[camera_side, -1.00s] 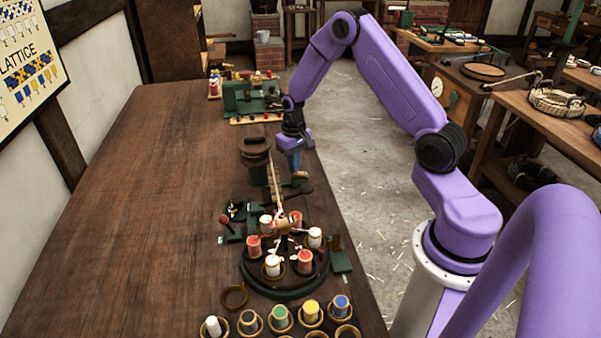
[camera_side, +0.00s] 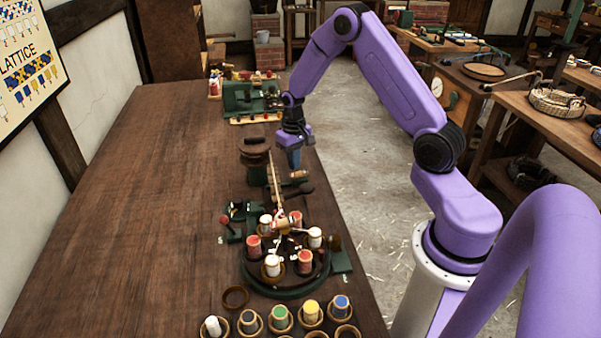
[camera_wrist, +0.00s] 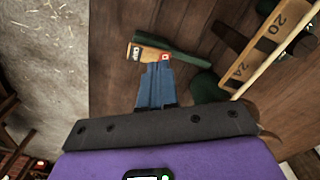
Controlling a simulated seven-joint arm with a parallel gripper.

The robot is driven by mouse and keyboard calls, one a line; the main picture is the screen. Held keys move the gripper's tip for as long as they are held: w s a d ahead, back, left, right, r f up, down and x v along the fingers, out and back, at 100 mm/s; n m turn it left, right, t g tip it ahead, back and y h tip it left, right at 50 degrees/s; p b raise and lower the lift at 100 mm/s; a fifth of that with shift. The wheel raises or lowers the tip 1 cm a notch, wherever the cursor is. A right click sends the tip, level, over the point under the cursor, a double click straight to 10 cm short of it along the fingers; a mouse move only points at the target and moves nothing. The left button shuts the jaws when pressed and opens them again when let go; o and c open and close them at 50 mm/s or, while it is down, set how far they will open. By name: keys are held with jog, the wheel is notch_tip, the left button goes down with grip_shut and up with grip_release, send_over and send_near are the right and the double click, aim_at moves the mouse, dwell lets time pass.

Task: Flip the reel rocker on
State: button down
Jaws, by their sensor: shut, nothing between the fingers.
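The reel rocker (camera_side: 299,174) is a small wooden-coloured piece near the right edge of the bench, on a dark green mount. My gripper (camera_side: 294,166) is shut and empty, pointing down just above and beside the rocker. In the wrist view its blue fingertips (camera_wrist: 157,66) overlap the rocker's near edge. I cannot tell whether they touch it, nor which way the rocker is set.
A pale scale bar (camera_wrist: 268,42) with numbers lies right of the rocker. A round dark reel (camera_side: 254,146) stands behind to the left. A ring of bobbins (camera_side: 285,275) is in front. A green machine (camera_side: 250,98) stands at the back. The bench's left side is clear.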

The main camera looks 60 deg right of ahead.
aim_at(294, 175)
jog(key=shift+r, duration=3)
jog(key=shift+a, duration=0.1)
